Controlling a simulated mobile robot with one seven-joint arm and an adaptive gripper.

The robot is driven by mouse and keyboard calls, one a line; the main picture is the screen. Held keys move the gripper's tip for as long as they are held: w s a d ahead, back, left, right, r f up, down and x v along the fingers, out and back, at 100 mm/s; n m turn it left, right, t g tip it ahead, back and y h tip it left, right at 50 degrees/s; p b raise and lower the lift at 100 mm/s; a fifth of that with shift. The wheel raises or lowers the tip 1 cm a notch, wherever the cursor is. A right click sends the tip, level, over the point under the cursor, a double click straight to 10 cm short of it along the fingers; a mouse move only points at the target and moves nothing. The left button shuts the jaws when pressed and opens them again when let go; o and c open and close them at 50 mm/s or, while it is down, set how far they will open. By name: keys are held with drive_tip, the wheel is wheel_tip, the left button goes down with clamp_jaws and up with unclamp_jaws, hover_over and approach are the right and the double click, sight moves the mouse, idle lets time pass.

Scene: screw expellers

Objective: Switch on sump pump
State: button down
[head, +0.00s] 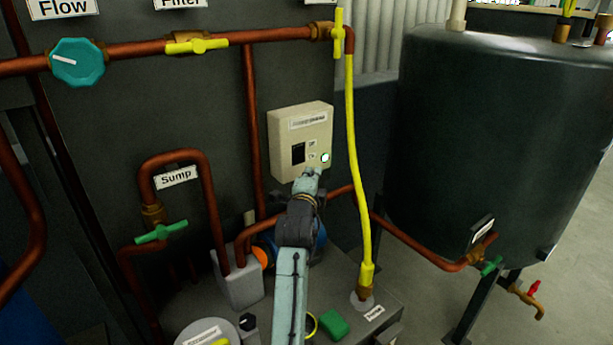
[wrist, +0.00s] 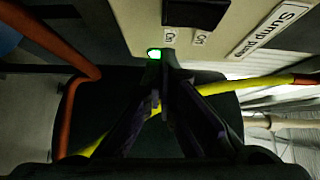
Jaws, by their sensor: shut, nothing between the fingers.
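The cream switch box (head: 300,118) hangs on the dark panel in the head view. It carries a label strip, a black switch (head: 298,153), two small labels and a lit round lamp (head: 325,157). My gripper (head: 313,172) is at the lower edge of the box.
A yellow hose (head: 354,170) hangs right of the box. Copper pipes with a blue knob (head: 77,62), a yellow valve (head: 196,46) and a green sump valve (head: 161,232) are at left. A large dark tank (head: 490,140) stands right. A green block (head: 334,324) lies below.

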drive_tip(key=s+a+b, duration=0.1)
drive_tip(key=s+b, duration=0.1)
drive_tip(key=s, duration=0.8)
drive_tip(key=shift+a+f+b, duration=0.25)
drive_tip(key=shift+f+b, duration=0.05)
drive_tip(key=shift+f, duration=0.15)
